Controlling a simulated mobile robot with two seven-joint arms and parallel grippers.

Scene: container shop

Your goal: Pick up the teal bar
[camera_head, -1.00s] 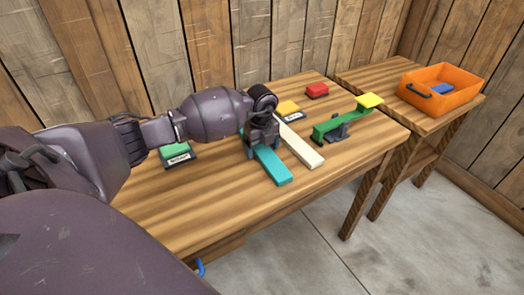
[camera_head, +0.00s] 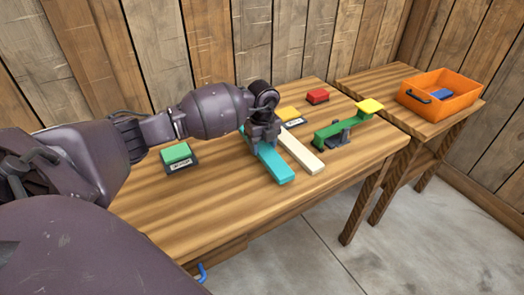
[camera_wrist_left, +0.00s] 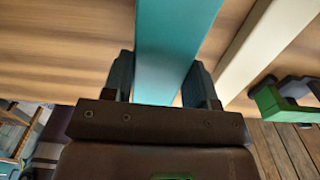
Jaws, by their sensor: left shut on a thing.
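The teal bar (camera_head: 276,167) is a long flat piece near the middle of the wooden table (camera_head: 215,215). My left gripper (camera_head: 263,143) is shut on it around its middle part, from above. In the left wrist view the teal bar (camera_wrist_left: 172,45) runs between the two fingers (camera_wrist_left: 160,85), one on each side. The frames do not clearly show whether the bar is off the table. My right gripper is not in view.
A cream bar (camera_head: 301,152) lies close to the right of the teal bar. A green beam on a grey stand (camera_head: 338,134) holds a yellow block (camera_head: 369,105). Green (camera_head: 176,153), yellow (camera_head: 288,113) and red (camera_head: 317,96) blocks sit around. An orange bin (camera_head: 460,100) stands on the second table.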

